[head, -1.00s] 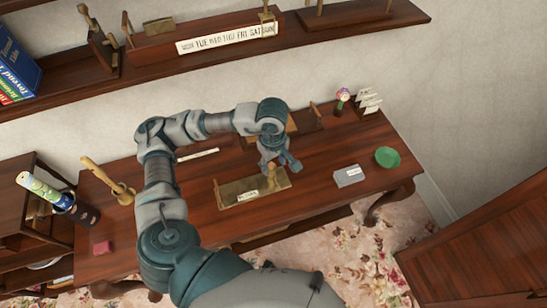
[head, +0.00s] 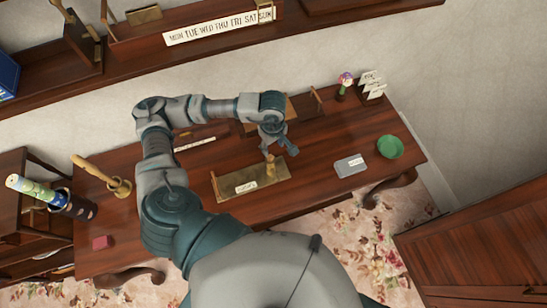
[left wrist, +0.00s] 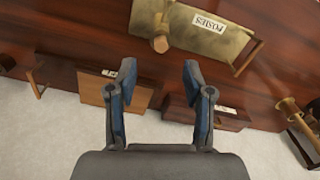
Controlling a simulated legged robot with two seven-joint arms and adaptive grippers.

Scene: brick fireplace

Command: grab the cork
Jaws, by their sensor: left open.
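The cork (head: 270,164) looks like a small tan stub standing at the right part of a brass plate (head: 230,185) on the desk. In the left wrist view the cork (left wrist: 160,40) shows end-on, beyond the fingertips and roughly centred between them. The brass plate (left wrist: 185,35) has a white label there. My left gripper (head: 277,147) is open and empty, just behind the cork on its wall side. Its two fingers (left wrist: 157,72) are spread wide in the wrist view, and no contact with the cork shows. My right gripper is not in view.
A wooden box (left wrist: 112,92) stands near the wall. A shelf runs above.

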